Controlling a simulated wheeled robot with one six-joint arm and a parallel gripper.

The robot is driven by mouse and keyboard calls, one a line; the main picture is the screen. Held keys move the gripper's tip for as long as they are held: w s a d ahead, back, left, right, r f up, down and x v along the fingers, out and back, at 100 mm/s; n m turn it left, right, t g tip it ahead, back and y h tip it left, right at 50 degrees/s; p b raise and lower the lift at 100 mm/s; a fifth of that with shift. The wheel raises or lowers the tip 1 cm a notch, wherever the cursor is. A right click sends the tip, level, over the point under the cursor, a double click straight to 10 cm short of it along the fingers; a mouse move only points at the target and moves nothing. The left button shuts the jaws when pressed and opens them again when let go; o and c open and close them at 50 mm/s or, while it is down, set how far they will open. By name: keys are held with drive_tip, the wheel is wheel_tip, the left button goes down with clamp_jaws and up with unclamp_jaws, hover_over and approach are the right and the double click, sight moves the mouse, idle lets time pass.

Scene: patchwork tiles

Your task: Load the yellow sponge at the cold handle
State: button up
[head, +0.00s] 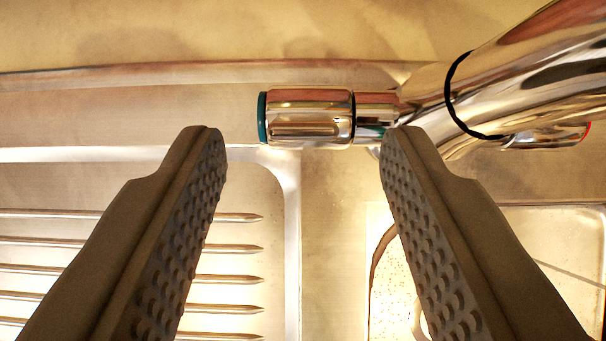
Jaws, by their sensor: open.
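The cold handle (310,117) is a chrome cylinder with a blue-green ring at its left end. It sticks out to the left from the chrome tap body (530,80), near the top middle of the head view. My gripper (303,140) is open and empty, its two textured fingers pointing at the handle from either side. The fingertips appear just below the handle; how far away it is, I cannot tell. No yellow sponge is in view.
A red-marked handle (550,136) is on the tap's right side. A ribbed drainboard (235,218) lies at lower left. A sink basin (570,225) is at lower right. A wall or backsplash (230,35) runs behind the tap.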

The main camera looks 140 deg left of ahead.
drive_tip(key=v, duration=1.3)
drive_tip(key=shift+r, duration=0.2)
drive_tip(key=shift+s+a, duration=0.15)
drive_tip(key=shift+a, duration=0.05)
drive_tip(key=s+a+r+n+t+y, duration=0.1)
drive_tip(key=s+a+n+t, duration=0.15)
drive_tip(key=s+a, duration=0.5)
drive_tip(key=s+a+r+n+t, duration=0.15)
drive_tip(key=s+a+t, duration=0.25)
drive_tip(key=a, duration=0.6)
drive_tip(key=s+a+f+n+t+y, duration=0.1)
drive_tip(key=s+a+f+t, duration=0.1)
drive_tip(key=s+a, duration=0.3)
drive_tip(key=s+a+f+n+t+y, duration=0.2)
drive_tip(key=s+a, duration=0.4)
drive_tip(key=s, duration=0.4)
drive_tip(key=shift+s+t+y, duration=0.2)
drive_tip(key=shift+t+y, duration=0.1)
drive_tip(key=shift+t, duration=0.05)
drive_tip(key=shift+f, duration=0.1)
